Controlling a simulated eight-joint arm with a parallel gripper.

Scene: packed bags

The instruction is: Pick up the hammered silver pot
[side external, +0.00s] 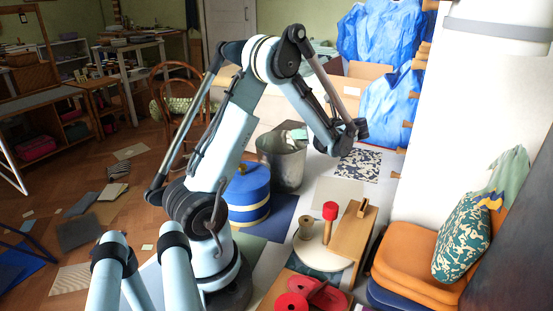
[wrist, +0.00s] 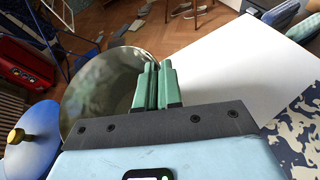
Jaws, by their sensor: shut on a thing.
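The silver pot (side external: 285,168) stands upright behind the blue canister in the side external view, with a wide open top. In the wrist view the pot (wrist: 92,95) shows as a large round opening left of the fingers. My gripper (wrist: 159,68) has its green fingers close together at the pot's right-hand rim, shut on the rim.
A patterned mat (side external: 358,164) lies right of the pot. A red-topped item (side external: 330,211) and a spool (side external: 306,226) stand in front. White surface (wrist: 230,75) is clear.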

